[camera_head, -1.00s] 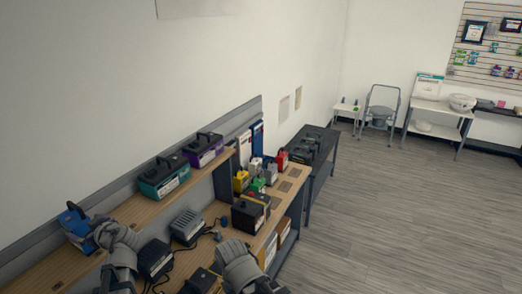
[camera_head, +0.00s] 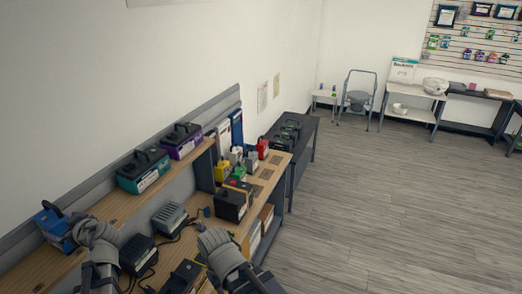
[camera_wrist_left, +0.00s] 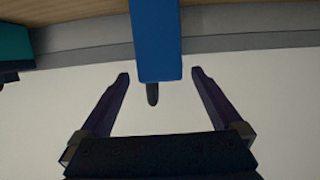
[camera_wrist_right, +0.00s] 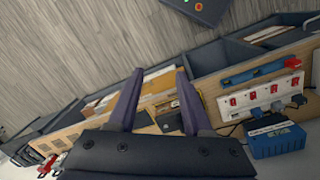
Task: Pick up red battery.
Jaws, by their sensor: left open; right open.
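A red battery (camera_head: 262,148) stands at the far end of the workbench, behind a group of smaller coloured items. It is small in the head view, and both grippers are well short of it. My left gripper (camera_wrist_left: 160,73) is open and empty. It is near a blue battery (camera_head: 56,226) on the upper shelf at the left; the blue body (camera_wrist_left: 158,35) shows beyond and between its fingers in the left wrist view. My right gripper (camera_wrist_right: 160,70) is open and empty over the near part of the workbench.
A teal battery (camera_head: 143,170) and a purple one (camera_head: 181,141) stand on the upper shelf. A black battery (camera_head: 230,204) and a grey charger (camera_head: 169,217) are on the workbench (camera_head: 262,187). A dark table (camera_head: 300,150) adjoins its far end. The floor to the right is clear.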

